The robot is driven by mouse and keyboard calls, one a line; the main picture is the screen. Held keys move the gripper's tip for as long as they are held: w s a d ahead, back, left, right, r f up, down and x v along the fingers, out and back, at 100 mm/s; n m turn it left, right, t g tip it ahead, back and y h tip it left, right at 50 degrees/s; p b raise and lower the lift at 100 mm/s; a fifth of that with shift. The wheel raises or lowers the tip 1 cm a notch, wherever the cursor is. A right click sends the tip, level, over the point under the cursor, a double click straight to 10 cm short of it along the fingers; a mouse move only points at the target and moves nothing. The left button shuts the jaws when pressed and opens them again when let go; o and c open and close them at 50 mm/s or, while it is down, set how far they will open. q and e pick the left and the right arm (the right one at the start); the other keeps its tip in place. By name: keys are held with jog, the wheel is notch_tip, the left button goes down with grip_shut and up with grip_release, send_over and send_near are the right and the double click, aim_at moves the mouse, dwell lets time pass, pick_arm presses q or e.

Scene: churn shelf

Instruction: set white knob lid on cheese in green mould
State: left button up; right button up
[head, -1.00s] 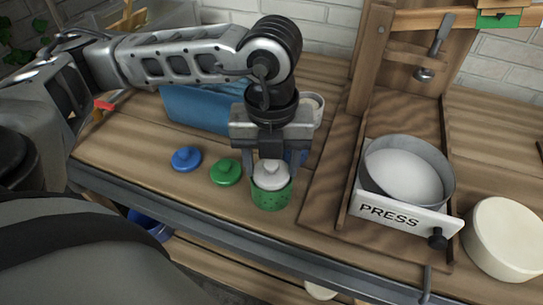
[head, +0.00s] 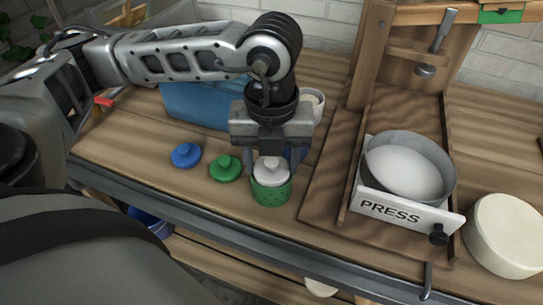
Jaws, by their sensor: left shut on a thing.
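The white knob lid (head: 268,170) is at the mouth of the green mould (head: 271,194), which stands upright on the wooden bench near its front edge. My left gripper (head: 270,164) points down over the mould, with its fingers on either side of the lid, shut on it. Any cheese inside the mould is hidden by the lid. I cannot tell whether the lid rests on anything inside. My right gripper is not in view.
A blue knob lid (head: 186,156) and a green knob lid (head: 225,168) lie left of the mould. A blue bin (head: 195,107) stands behind. The press pan (head: 449,178) with its PRESS sign (head: 390,213) and a pale cheese wheel (head: 503,236) are to the right.

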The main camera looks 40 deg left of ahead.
pick_arm(q)
jog(key=o, duration=1)
jog(key=shift+o, duration=0.2)
jog(key=shift+r, duration=0.1)
notch_tip(320, 180, up, 16)
jog(key=p, duration=0.1)
